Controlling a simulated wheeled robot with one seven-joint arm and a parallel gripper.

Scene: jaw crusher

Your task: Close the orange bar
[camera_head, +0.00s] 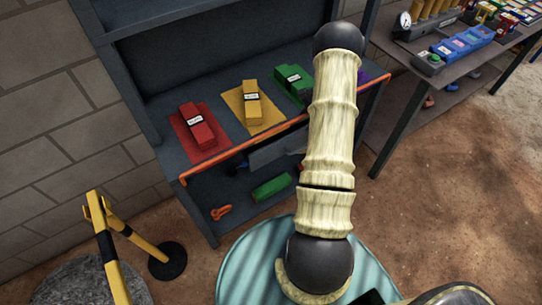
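The orange bar (240,151) runs along the front edge of a dark blue-grey shelf unit (160,105). Its left end is bent near the shelf's left front corner. Its right end shows near the right corner, and my arm hides its middle. I cannot tell from this view whether the bar is latched. My arm stands upright in front of the shelf, with its elbow high over the shelf's right part. I cannot make out my gripper; my arm may hide it.
Red (197,133), yellow (252,103) and green (292,83) blocks lie on the shelf. A lower level holds a green block (271,187) and an orange item (221,212). A yellow-black barrier (108,240) stands at left. A loaded table (425,75) stands at right; the dirt floor before it is clear.

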